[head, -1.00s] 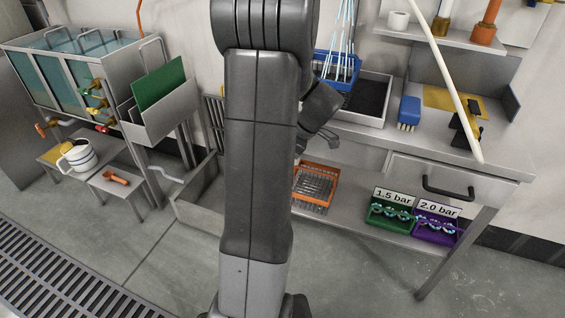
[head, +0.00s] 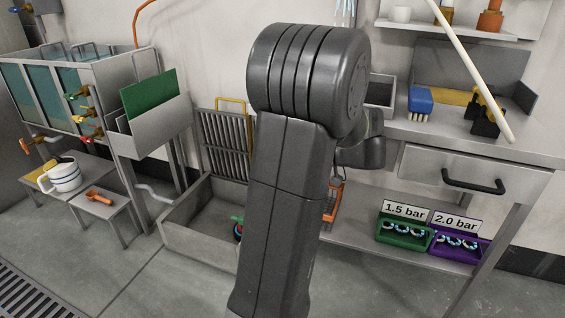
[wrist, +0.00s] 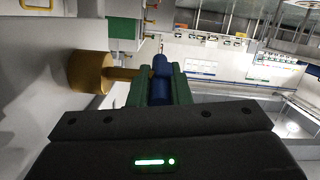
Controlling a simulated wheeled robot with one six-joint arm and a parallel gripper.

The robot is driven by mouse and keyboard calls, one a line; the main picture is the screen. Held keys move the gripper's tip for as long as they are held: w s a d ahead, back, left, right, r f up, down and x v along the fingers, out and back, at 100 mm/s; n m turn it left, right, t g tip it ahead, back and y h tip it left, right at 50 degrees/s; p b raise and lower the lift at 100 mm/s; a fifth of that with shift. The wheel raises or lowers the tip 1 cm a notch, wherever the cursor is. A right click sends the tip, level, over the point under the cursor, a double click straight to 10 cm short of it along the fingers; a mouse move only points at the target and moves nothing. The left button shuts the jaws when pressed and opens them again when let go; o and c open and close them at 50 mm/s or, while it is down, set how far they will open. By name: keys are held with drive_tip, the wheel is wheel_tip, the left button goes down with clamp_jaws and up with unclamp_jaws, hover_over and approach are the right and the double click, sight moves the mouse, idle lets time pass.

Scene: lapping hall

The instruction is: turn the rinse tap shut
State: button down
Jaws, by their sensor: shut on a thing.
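In the wrist view, a blue tap handle (wrist: 160,78) sits between the green fingers of my gripper (wrist: 160,92). The fingers are shut on it, one on each side. A brass tap body (wrist: 95,72) lies just left of the handle, with a thin brass stem reaching towards it. In the head view my own arm hides the gripper and this tap. I cannot tell how far the handle is turned.
The head view shows a trough (head: 190,232) beside my arm and a tank with coloured taps (head: 75,95) at left. A jug (head: 64,178) stands on a low table. A bench with a drawer (head: 455,172) is at right; green (head: 402,238) and purple (head: 455,247) bins sit below.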

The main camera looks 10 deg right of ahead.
drive_tip(key=shift+f+t+y+b, duration=0.15)
drive_tip(key=shift+t+y+b, duration=0.15)
drive_tip(key=shift+t+y, duration=0.5)
drive_tip(key=c, duration=1.3)
unclamp_jaws()
drive_tip(key=shift+c, duration=0.2)
wheel_tip(320, 180, up, 10)
drive_tip(key=p, duration=0.4)
